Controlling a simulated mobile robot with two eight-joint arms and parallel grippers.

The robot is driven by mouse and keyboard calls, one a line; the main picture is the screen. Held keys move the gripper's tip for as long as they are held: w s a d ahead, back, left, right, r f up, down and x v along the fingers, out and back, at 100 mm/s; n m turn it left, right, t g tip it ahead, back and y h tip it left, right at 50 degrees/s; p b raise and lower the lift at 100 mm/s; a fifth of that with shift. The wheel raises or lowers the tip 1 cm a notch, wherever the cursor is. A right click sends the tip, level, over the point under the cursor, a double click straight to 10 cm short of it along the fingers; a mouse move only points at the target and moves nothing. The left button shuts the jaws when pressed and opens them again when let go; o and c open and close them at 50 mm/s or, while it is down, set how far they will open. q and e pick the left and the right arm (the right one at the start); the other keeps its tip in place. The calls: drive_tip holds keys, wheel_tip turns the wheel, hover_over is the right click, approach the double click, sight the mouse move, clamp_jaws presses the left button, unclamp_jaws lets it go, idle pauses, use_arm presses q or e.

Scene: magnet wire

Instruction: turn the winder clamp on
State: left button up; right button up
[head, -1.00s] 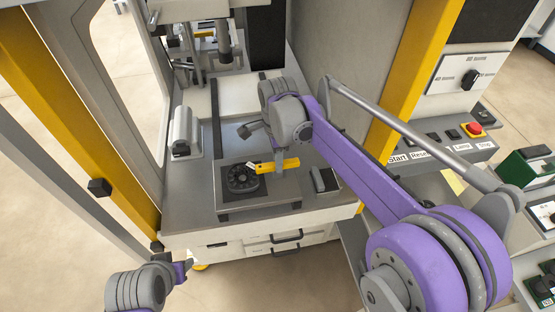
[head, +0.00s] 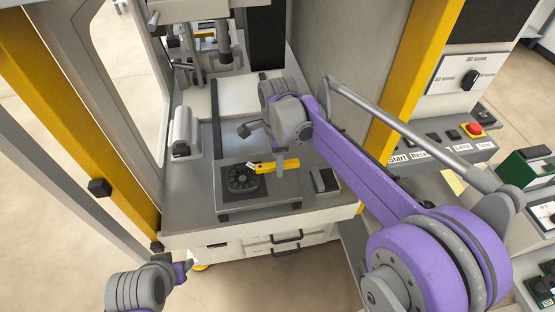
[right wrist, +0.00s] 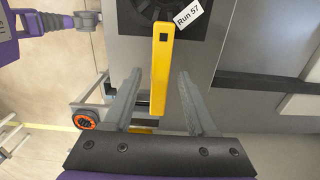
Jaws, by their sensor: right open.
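The yellow clamp lever (head: 285,164) lies across the winder plate, beside a dark round winder disc (head: 241,179). In the right wrist view the lever (right wrist: 160,60) runs lengthwise between the fingers of my right gripper (right wrist: 158,76). Those fingers are apart, with a gap visible on each side of the lever. In the head view my right gripper (head: 279,163) is over the lever and partly hidden by its own wrist. My left gripper (head: 187,267) is at the lower left, away from the winder, too small to tell its jaws.
A dark grey block (head: 324,181) sits right of the lever, and a grey cylinder housing (head: 185,131) stands at left. Yellow posts (head: 415,80) flank the machine. A control panel (head: 440,150) is at right.

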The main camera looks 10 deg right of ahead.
wheel_tip(320, 180, up, 11)
drive_tip(key=shift+p, duration=0.35)
drive_tip(key=shift+f, duration=0.1)
idle(0.4)
drive_tip(key=s+d+f+n+t, duration=0.2)
drive_tip(key=s+d+f+n, duration=0.2)
drive_tip(key=s+f+n, duration=0.3)
drive_tip(key=s+d+f+n+t, duration=0.3)
drive_tip(key=s+f+n, duration=0.5)
drive_tip(key=s+n, duration=0.3)
drive_tip(key=s, duration=0.3)
drive_tip(key=shift+s+d+t, duration=0.3)
drive_tip(key=shift+d, duration=0.05)
drive_tip(key=shift+w, duration=0.1)
drive_tip(key=shift+c, duration=0.6)
